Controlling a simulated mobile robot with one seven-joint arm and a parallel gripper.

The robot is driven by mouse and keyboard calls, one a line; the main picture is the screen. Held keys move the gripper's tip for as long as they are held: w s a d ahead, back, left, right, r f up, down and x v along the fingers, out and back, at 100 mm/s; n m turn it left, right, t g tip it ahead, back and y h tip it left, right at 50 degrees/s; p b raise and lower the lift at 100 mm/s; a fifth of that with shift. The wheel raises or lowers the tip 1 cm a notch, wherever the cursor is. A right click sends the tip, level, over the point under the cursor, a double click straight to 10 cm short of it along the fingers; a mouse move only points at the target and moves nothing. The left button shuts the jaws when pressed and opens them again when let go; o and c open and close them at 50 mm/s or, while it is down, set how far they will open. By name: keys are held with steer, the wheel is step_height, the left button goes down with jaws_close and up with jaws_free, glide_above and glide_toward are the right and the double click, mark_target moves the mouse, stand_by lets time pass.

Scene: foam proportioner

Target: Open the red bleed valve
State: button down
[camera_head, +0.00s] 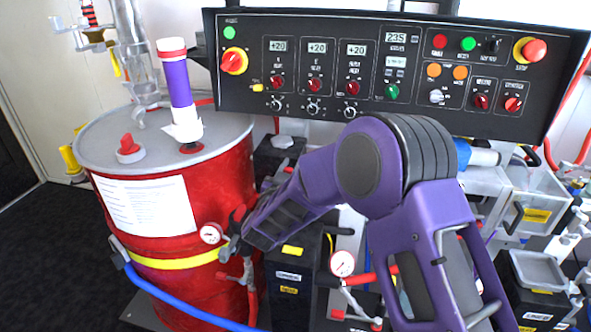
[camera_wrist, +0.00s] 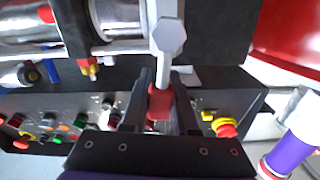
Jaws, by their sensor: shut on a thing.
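The red bleed valve's handle (camera_wrist: 159,104) shows in the wrist view between the two dark fingers of my gripper (camera_wrist: 164,108). The fingers are shut on it. A pale grey hex-ended fitting (camera_wrist: 168,36) stands in line with the handle, beside a shiny metal cylinder (camera_wrist: 118,18). In the head view my gripper (camera_head: 236,226) is low beside the red drum (camera_head: 215,190), at the end of the purple arm. The handle is mostly hidden there by my gripper, so its turn angle cannot be told.
A pressure gauge (camera_head: 210,233) is close left of my gripper, and another gauge (camera_head: 342,263) is to its right. A black control panel (camera_head: 330,100) spans the back. A blue hose (camera_head: 185,308) runs below. Dark boxes (camera_head: 291,285) crowd the right; dark floor (camera_head: 40,240) is free at left.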

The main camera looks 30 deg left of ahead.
steer(key=shift+s+a+n, duration=0.15)
steer(key=shift+a+n, duration=0.2)
steer(key=shift+n, duration=0.35)
steer(key=c, duration=0.7)
jaws_free()
steer(key=v, duration=1.7)
steer(key=shift+s+d, duration=0.15)
steer(key=shift+r+p, duration=0.1)
steer(key=shift+p, duration=0.2)
